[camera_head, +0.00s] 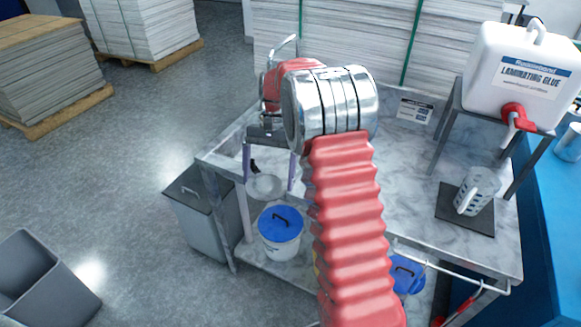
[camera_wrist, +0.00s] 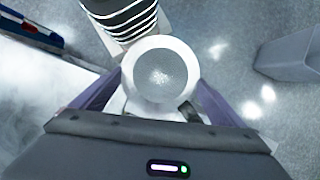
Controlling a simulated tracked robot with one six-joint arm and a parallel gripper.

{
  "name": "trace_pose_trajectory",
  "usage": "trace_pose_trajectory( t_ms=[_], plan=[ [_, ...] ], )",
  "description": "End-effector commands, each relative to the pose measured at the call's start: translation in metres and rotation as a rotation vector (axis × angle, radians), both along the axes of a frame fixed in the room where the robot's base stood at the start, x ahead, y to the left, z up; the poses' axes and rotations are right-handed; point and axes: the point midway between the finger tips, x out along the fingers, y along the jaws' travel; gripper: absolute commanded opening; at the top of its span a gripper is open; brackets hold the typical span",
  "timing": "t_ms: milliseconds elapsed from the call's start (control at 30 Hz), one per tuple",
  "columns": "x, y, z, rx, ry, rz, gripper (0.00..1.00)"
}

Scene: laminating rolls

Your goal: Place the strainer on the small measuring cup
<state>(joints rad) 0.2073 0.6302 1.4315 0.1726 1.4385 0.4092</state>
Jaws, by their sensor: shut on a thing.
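The strainer, a pale round bowl with a grey mesh (camera_wrist: 160,75), is between the purple fingers of my gripper (camera_head: 268,176). It shows small in the head view (camera_head: 265,188), out past the table's left edge. My gripper (camera_wrist: 161,85) is shut on the strainer, with one finger on each side of it; the exact contact is hard to see. A clear measuring cup with dark markings (camera_head: 479,189) stands upright on a dark square mat (camera_head: 451,206) on the right of the marble table. It is well to the right of my gripper and apart from the strainer.
A white glue container (camera_head: 525,75) with a red tap stands on a metal stand behind the cup. The marble table (camera_head: 405,165) is mostly clear. A blue-lidded bucket (camera_head: 281,232) and a grey lidded bin (camera_head: 200,215) stand low at left. A pale cup (camera_head: 569,142) is at far right.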

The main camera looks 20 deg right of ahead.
Motion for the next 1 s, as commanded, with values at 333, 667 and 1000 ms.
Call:
trace_pose_trajectory(
  t_ms=[333,667,1000],
  plan=[
    [-0.002,0.067,-0.014,0.001,0.0,0.606,0.66],
    [-0.002,0.072,-0.015,0.001,-0.002,0.674,0.66],
    [-0.002,0.072,-0.015,0.001,-0.002,0.671,0.66]
  ],
)
